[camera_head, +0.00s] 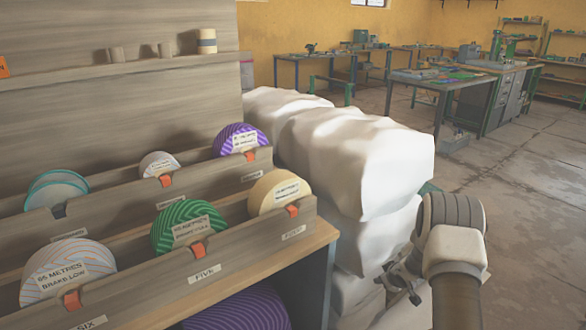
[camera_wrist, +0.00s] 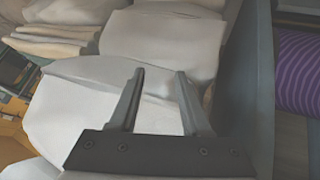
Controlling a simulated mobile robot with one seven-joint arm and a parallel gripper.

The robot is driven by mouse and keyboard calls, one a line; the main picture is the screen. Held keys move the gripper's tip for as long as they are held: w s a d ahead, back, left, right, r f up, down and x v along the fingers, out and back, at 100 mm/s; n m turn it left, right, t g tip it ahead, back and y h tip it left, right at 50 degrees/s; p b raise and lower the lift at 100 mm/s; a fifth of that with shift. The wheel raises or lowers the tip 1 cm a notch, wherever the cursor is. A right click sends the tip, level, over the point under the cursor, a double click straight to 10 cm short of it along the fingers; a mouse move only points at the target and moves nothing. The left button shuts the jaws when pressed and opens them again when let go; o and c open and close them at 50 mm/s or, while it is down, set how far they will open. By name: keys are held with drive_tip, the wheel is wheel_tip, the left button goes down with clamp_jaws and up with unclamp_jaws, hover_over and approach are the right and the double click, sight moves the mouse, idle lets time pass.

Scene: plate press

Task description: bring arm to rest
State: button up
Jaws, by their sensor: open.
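My gripper (camera_head: 404,286) is at the lower right of the head view, at the end of my arm. It is beside the white sacks (camera_head: 350,150) and to the right of the wooden rack. In the wrist view my gripper (camera_wrist: 160,75) shows two fingers apart with nothing between them. White sacks (camera_wrist: 85,90) lie beyond the fingertips. I cannot tell whether the fingers touch them.
A wooden rack (camera_head: 155,281) with labelled discs in slots stands at the left. A large purple striped roll (camera_head: 236,312) sits below it and also shows in the wrist view (camera_wrist: 302,72). Workbenches (camera_head: 445,84) stand at the back. The floor (camera_head: 530,200) at the right is clear.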

wheel_tip(320, 180, up, 12)
drive_tip(key=r+m+h, duration=0.1)
drive_tip(key=s+a+r+m+h, duration=0.1)
drive_tip(key=s+a+r, duration=0.1)
drive_tip(key=s+r, duration=0.6)
drive_tip(key=s+a+r+m+h, duration=0.1)
drive_tip(key=s+a+r+m, duration=0.15)
drive_tip(key=r, duration=0.95)
drive_tip(key=s+a+r+g+y, duration=0.15)
drive_tip(key=s+a, duration=0.25)
drive_tip(key=s, duration=0.6)
drive_tip(key=s+a+r, duration=0.3)
drive_tip(key=s, duration=0.8)
drive_tip(key=s+a+r+g+y, duration=0.1)
drive_tip(key=s+a+r, duration=0.25)
drive_tip(key=s, duration=0.65)
wheel_tip(320, 180, up, 18)
drive_tip(key=p, duration=1.9)
drive_tip(key=shift+w+a+m, duration=0.2)
drive_tip(key=shift+a+m, duration=0.05)
drive_tip(key=shift+m, duration=0.1)
drive_tip(key=shift+r, duration=0.1)
